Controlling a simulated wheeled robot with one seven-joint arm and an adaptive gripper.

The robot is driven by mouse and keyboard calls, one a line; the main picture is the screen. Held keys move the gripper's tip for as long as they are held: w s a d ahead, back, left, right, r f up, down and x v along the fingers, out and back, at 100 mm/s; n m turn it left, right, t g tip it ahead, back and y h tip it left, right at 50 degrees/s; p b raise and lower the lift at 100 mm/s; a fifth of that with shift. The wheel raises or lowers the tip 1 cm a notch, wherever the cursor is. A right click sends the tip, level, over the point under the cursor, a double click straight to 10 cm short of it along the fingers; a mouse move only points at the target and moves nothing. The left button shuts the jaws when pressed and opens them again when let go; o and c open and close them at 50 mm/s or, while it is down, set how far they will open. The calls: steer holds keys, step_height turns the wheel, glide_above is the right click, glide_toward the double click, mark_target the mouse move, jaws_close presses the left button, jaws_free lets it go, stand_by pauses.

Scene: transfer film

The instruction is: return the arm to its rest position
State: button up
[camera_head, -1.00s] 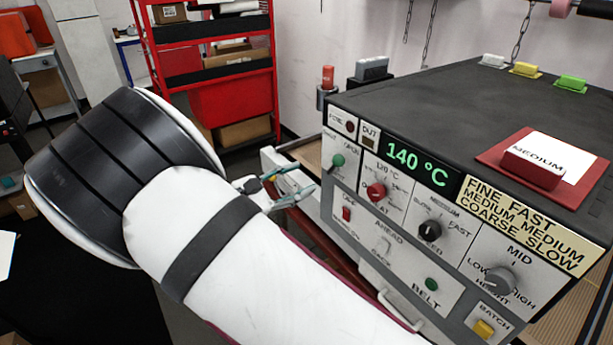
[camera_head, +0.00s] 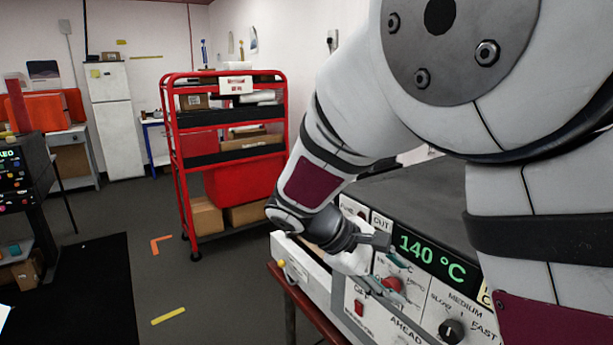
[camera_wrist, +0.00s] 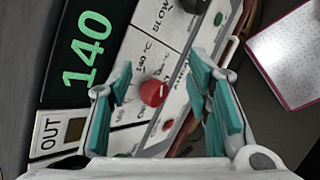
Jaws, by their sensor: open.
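My arm shows in white, grey and dark red in the head view, bent across the right half and covering much of the control machine. My gripper (camera_head: 380,280) is in front of the machine's panel, near the red heat knob (camera_head: 395,285). In the wrist view my gripper (camera_wrist: 167,95) has its teal fingers spread apart with nothing between them. The red knob (camera_wrist: 152,92) appears between the fingers, on the panel behind; I cannot tell the exact gap. The display (camera_head: 432,256) reads 140 °C.
A black knob (camera_head: 451,331) and a red switch (camera_head: 359,307) sit near my gripper. A red shelf cart (camera_head: 190,160) with boxes stands behind, left of my arm. Open floor (camera_head: 215,300) lies at the centre left. A white panel (camera_wrist: 290,55) shows at right in the wrist view.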

steer(key=s+d+r+m+t+y, duration=0.2)
steer(key=s+r+m+y, duration=0.2)
steer(key=s, duration=0.5)
steer(key=s+d+r+m+t+y, duration=0.1)
steer(key=s+r+m+y, duration=0.4)
steer(key=s, duration=0.5)
steer(key=shift+s+d+m+t+b, duration=0.15)
steer(key=shift+d+m+t+b, duration=0.2)
steer(key=shift+m+t, duration=0.25)
stand_by(1.1)
